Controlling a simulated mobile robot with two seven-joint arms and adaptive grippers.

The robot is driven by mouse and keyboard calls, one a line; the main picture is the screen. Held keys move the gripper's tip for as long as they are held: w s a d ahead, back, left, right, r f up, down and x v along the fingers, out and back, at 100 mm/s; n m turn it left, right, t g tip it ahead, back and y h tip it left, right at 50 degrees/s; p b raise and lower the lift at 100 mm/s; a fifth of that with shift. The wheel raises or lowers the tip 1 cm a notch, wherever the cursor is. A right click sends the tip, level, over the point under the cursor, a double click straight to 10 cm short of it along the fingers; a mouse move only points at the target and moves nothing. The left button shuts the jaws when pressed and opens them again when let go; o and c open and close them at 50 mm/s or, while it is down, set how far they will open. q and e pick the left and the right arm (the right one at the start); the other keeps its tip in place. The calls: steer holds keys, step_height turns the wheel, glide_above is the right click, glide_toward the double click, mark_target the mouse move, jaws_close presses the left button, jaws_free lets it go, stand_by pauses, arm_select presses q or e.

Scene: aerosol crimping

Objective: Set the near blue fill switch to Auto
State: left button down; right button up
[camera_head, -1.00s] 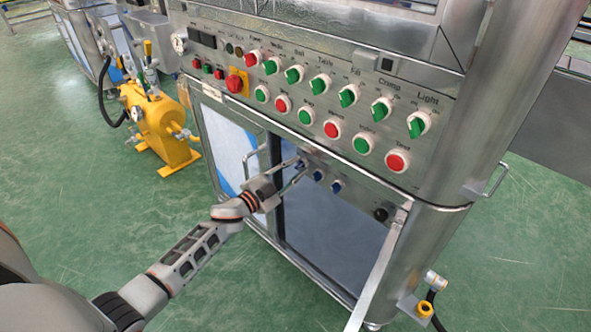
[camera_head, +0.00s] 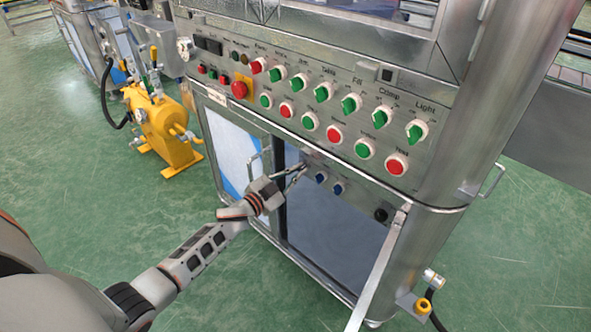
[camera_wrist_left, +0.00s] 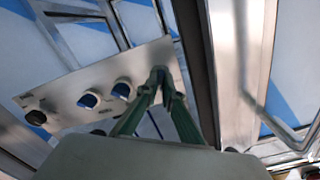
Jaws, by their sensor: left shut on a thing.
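A row of blue switches sits on the lower panel of the steel cabinet, below the red and green buttons. The middle blue switch (camera_head: 320,177) and the right one (camera_head: 338,188) show clear. My left gripper (camera_head: 301,170) is at the left end of this row, with its fingers drawn together. In the left wrist view its green-grey fingers (camera_wrist_left: 161,84) close on the end blue switch, which is mostly hidden between the fingertips. The other two blue switches (camera_wrist_left: 122,89) (camera_wrist_left: 88,100) stand free beside it. The switch's setting cannot be read. My right gripper is not in view.
A black knob (camera_head: 381,214) is further right on the same panel. Green selector switches (camera_head: 350,103) and red and green buttons fill the panel above. A cabinet door handle (camera_head: 252,165) is close to my left wrist. A yellow tank (camera_head: 160,125) stands at left.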

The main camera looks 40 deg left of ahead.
arm_select(q)
steer(key=shift+w+r+n, duration=0.1)
steer(key=shift+r+n, duration=0.35)
steer(key=shift+n, duration=0.05)
steer(key=shift+n+p, duration=0.5)
steer(key=n+p, duration=0.1)
steer(key=n, duration=0.2)
steer(key=n+p, duration=0.1)
steer(key=n, duration=0.3)
steer(key=f+n+p, duration=0.1)
steer(key=n, duration=0.3)
steer(key=shift+n, duration=1.1)
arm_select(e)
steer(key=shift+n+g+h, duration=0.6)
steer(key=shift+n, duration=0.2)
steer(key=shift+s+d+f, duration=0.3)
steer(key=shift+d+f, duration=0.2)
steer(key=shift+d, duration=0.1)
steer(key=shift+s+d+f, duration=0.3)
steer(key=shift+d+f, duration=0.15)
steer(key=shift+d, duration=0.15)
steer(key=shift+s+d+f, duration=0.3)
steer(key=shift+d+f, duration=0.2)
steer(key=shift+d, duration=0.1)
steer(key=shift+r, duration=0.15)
arm_select(q)
steer(key=c, duration=2.2)
jaws_free()
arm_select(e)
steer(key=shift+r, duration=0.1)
